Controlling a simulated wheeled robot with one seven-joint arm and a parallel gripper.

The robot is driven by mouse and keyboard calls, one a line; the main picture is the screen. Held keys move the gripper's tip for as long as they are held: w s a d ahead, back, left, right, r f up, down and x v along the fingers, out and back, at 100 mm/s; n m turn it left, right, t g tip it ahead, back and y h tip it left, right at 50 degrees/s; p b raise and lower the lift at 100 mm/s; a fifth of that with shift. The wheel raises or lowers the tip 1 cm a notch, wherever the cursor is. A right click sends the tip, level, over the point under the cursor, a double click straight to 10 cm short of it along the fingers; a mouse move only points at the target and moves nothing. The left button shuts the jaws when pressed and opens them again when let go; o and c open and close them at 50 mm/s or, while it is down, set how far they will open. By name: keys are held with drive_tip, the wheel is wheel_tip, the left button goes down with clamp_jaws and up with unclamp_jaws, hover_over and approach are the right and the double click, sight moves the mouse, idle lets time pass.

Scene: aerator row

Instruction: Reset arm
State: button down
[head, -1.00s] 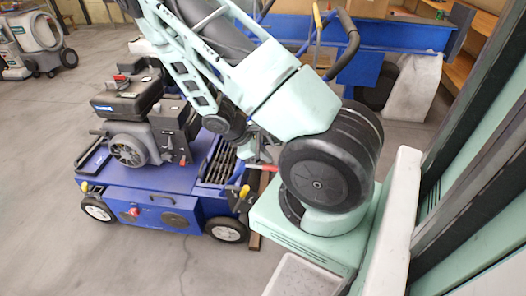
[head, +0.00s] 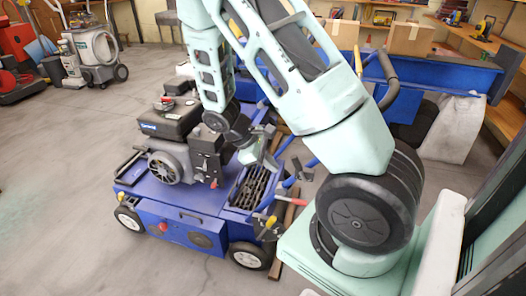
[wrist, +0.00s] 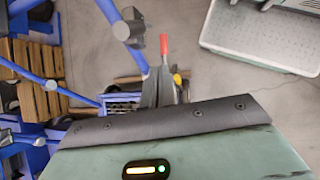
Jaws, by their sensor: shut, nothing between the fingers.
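My gripper (wrist: 158,88) shows in the wrist view as two dark grey fingers close together, with nothing between them. In the head view my arm reaches up and folds down, and its wrist end hangs over the rear of a blue wheeled aerator (head: 190,205). The aerator carries a black engine (head: 175,135). A red lever (head: 290,200) sticks out at its right end, and in the wrist view the red lever (wrist: 164,48) lies just beyond the fingertips. I cannot tell whether the fingers touch any part of the machine.
Blue handle tubes (wrist: 130,38) rise close to the gripper. A wooden pallet (wrist: 38,80) lies at left in the wrist view. The floor (head: 60,160) at left is clear.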

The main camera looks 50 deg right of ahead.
drive_tip(key=v, duration=0.4)
drive_tip(key=s+a+r+n+t+y, duration=0.1)
drive_tip(key=a+r+t, duration=0.15)
drive_tip(key=a, duration=0.75)
drive_tip(key=s+a+r+t+y, duration=0.15)
drive_tip(key=a+r, duration=0.25)
drive_tip(key=a, duration=0.5)
drive_tip(key=s+a+r+n+t+y, duration=0.1)
drive_tip(key=s+a+r, duration=0.2)
drive_tip(key=s+a, duration=0.35)
drive_tip(key=s+a+r+n+y, duration=0.1)
drive_tip(key=s+a+r+y, duration=0.1)
drive_tip(key=s+a+r, duration=0.4)
wheel_tip(320, 180, up, 12)
drive_tip(key=w+p, duration=0.1)
drive_tip(key=p, duration=1.4)
drive_tip(key=shift+w+a+m+p, duration=0.3)
drive_tip(key=shift+w+a+p, duration=0.05)
drive_tip(key=shift+w+a, duration=0.05)
